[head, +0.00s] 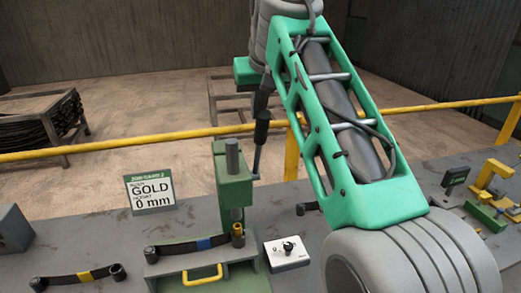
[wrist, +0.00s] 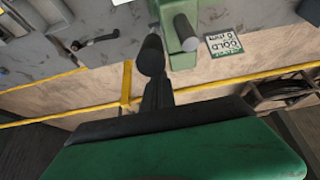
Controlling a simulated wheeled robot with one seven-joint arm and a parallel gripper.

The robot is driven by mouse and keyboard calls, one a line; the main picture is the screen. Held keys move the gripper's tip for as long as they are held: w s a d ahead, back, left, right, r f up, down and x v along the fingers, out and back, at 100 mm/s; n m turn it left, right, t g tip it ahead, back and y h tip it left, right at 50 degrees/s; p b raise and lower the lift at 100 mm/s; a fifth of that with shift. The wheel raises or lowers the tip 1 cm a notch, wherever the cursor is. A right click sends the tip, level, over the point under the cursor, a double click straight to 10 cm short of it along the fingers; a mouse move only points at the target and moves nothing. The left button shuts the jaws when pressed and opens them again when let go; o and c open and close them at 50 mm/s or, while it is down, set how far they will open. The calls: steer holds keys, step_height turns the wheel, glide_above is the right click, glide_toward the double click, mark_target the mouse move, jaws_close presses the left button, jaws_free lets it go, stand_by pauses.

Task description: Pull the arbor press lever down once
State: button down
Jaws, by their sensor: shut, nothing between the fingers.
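The green arbor press (head: 234,178) stands on the bench, left of my arm in the head view. Its lever (head: 258,152) stands nearly upright on the press's right side, with a thick dark grip at the top. In the wrist view the grip (wrist: 151,55) shows end-on, beside the green press column (wrist: 176,35). My gripper (head: 262,103) is shut and empty, with its fingers pointing down at the top of the grip. In the wrist view the gripper (wrist: 157,84) sits right by the grip. I cannot tell whether they touch.
A leaf spring with a blue band (head: 203,244) lies at the press's base, above a yellow handle (head: 202,275). A sign reading GOLD 0 mm (head: 151,192) stands left. A white knob box (head: 288,254) sits right. A yellow rail (head: 150,141) runs behind the bench.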

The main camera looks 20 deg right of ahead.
mark_target(266, 132)
steer(key=shift+s, duration=1.65)
steer(key=shift+s+f+b, duration=0.35)
steer(key=shift+s+f, duration=0.1)
steer(key=shift+s, duration=0.05)
steer(key=shift+s+f+b, duration=0.25)
steer(key=shift+s+f, duration=0.15)
steer(key=shift+s, duration=0.3)
steer(key=shift+s+f+b, duration=0.25)
steer(key=shift+s+f, duration=0.1)
steer(key=shift+s, duration=0.3)
steer(key=s+f+b, duration=0.2)
steer(key=s+f, duration=0.1)
steer(key=shift+f, duration=0.1)
